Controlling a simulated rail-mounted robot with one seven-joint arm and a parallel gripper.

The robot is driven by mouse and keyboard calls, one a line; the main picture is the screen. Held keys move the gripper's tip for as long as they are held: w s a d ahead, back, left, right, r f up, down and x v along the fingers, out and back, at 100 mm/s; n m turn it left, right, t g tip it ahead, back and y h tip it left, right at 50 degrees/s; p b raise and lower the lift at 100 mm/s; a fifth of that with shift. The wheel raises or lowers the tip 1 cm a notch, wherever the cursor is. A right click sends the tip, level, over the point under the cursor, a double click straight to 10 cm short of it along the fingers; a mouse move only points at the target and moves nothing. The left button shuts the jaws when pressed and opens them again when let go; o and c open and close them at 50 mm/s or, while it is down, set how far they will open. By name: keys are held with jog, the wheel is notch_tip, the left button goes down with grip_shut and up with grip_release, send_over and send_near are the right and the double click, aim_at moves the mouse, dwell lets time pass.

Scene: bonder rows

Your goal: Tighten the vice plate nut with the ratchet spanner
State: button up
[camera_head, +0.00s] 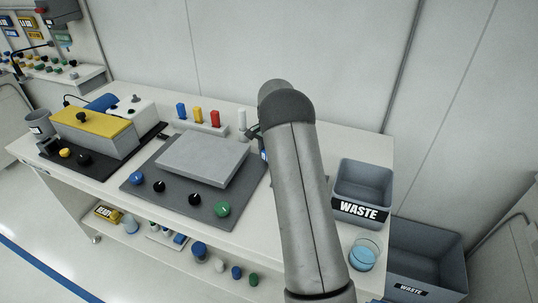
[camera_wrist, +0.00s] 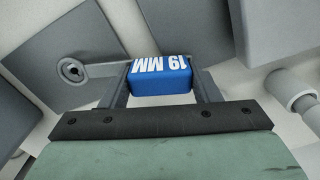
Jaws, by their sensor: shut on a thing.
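My gripper (camera_wrist: 162,78) is shut on a blue block marked "19 MM" (camera_wrist: 161,86), with one finger on each side of it. In the head view my arm covers most of the gripper. A flat light-grey plate (camera_head: 203,158) lies on a dark grey base (camera_head: 150,197); I cannot tell whether it is the vice plate.
Blue, black and green knobs (camera_head: 222,209) line the base's front edge. A rack with blue, yellow and red pieces (camera_head: 203,126) stands behind the plate. A yellow-topped box (camera_head: 92,124) is at left. A grey WASTE bin (camera_head: 362,180) and a blue dish (camera_head: 363,256) are at right.

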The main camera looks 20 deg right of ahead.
jog(key=shift+r+p, duration=1.3)
jog(key=shift+r, duration=1.4)
